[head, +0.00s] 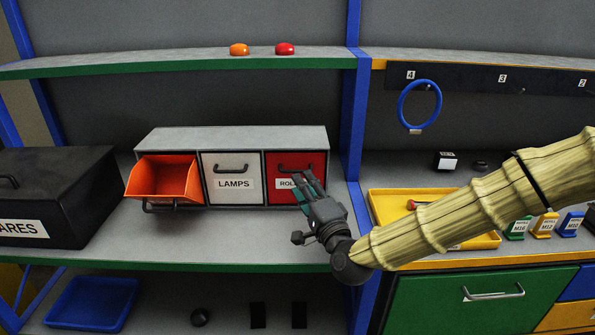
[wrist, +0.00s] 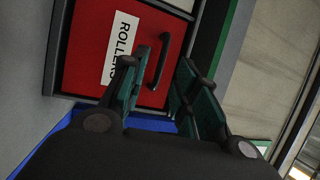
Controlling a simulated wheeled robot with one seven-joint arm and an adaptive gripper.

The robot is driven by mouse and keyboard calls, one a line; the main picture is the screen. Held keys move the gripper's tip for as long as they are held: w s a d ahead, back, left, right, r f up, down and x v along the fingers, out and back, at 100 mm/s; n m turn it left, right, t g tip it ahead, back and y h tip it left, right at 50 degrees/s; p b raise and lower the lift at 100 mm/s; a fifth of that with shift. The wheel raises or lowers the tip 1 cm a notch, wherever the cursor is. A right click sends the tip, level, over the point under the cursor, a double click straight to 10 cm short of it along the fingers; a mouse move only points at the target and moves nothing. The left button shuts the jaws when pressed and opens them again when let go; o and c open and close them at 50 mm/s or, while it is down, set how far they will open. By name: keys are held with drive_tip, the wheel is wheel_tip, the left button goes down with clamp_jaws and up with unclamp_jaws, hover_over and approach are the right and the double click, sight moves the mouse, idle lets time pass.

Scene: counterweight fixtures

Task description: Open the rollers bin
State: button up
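The rollers bin (head: 273,163) has a red front with a white label and sits flush in the right slot of the grey cabinet (head: 232,140). Its red front fills much of the wrist view (wrist: 85,62). Its dark handle (wrist: 160,62) stands out from the red front; it also shows in the head view (head: 296,169). My gripper (head: 309,180) is in front of this bin and partly covers its label. In the wrist view my gripper (wrist: 163,78) is open, its fingers on either side of the handle's line. I cannot tell whether they touch the handle.
The lamps bin (head: 231,166) is shut beside it. An orange bin (head: 163,180) at the left is tilted out. A blue upright (head: 355,140) stands close to the cabinet's right. A black box (head: 55,190) is at far left, a yellow tray (head: 380,205) right.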

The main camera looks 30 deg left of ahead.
sight(296, 172)
drive_tip(key=x, duration=0.3)
drive_tip(key=shift+a+r+p, duration=0.2)
drive_tip(key=shift+r+p, duration=0.05)
drive_tip(key=shift+p, duration=0.15)
drive_tip(key=shift+x, duration=0.8)
drive_tip(key=shift+w+f, duration=0.1)
clamp_jaws()
